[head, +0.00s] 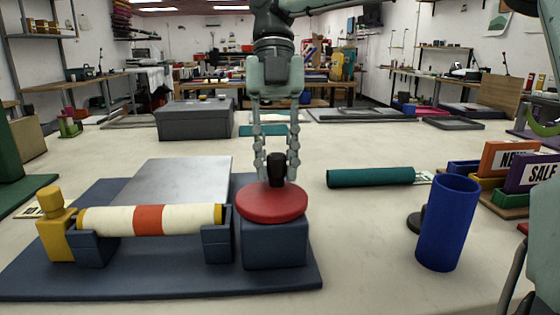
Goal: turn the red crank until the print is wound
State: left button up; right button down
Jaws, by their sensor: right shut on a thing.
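The red crank (262,206) is a round red disc on top of a dark blue block (274,243). A black upright knob (276,168) stands on the disc toward its far side. My right gripper (276,165) comes down from above with its fingers on both sides of the knob, shut on it. Left of the crank, a cream roll (185,219) with a red band and yellow ends lies across two dark blue supports. A grey flat plate (176,180) slopes behind the roll. My left gripper is not in view.
A yellow post (55,230) stands at the roll's left end, on the dark blue base (160,286). To the right are a teal roll (370,177), a blue cylinder (447,224) and sign blocks (508,160). A grey box (196,119) stands behind. The table's middle is mostly clear.

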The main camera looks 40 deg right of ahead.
jog(key=shift+n, duration=0.3)
jog(key=c, duration=1.3)
grip_release()
jog(key=shift+o, duration=0.2)
jog(key=v, duration=1.2)
jog(key=shift+a, duration=0.2)
